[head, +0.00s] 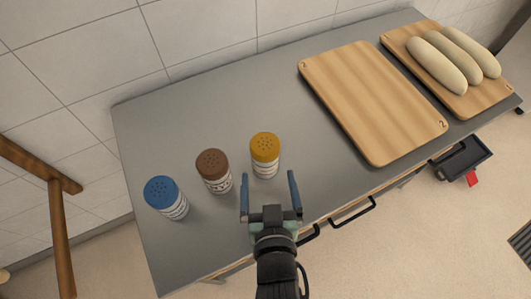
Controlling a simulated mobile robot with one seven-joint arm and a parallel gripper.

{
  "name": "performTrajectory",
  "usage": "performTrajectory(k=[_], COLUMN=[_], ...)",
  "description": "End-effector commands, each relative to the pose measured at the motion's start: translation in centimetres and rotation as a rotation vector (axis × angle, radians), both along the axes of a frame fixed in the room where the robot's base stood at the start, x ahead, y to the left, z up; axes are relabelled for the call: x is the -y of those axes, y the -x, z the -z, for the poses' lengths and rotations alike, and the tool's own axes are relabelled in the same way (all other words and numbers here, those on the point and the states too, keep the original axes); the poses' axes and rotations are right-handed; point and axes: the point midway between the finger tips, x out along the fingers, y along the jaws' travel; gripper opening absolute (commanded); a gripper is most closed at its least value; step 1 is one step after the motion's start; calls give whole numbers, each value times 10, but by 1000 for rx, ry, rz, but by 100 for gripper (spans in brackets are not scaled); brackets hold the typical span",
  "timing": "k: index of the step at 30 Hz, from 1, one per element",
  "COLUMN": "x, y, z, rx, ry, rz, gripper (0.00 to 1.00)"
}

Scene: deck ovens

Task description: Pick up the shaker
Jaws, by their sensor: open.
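Three shakers with perforated lids stand upright on the left part of the grey counter (300,130). The shaker with the blue lid (165,195) is farthest left and nearest the front. The shaker with the brown lid (214,170) is in the middle. The shaker with the yellow lid (265,153) is on the right. My gripper (268,186) is open and empty, with its two blue fingers spread apart and pointing up the picture. In the picture it lies just below the yellow-lidded shaker. I cannot tell its height above the counter.
An empty wooden board (370,100) lies right of centre. A second board (468,102) at the far right holds long pale dough loaves (437,61). Drawer handles (352,213) run along the front edge. A dark dustpan-like tray (464,160) is at the right.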

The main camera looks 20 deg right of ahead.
Motion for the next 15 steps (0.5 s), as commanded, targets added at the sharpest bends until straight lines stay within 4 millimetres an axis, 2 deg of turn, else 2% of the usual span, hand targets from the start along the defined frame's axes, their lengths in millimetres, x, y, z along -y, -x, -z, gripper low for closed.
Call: performTrajectory(k=[3,9,15], x=[7,17,22], y=[-20,-47,-59], z=[5,16,20], rx=[4,3,4], ry=[1,1,1], rz=[-1,-1,-1], gripper=[100,100,100])
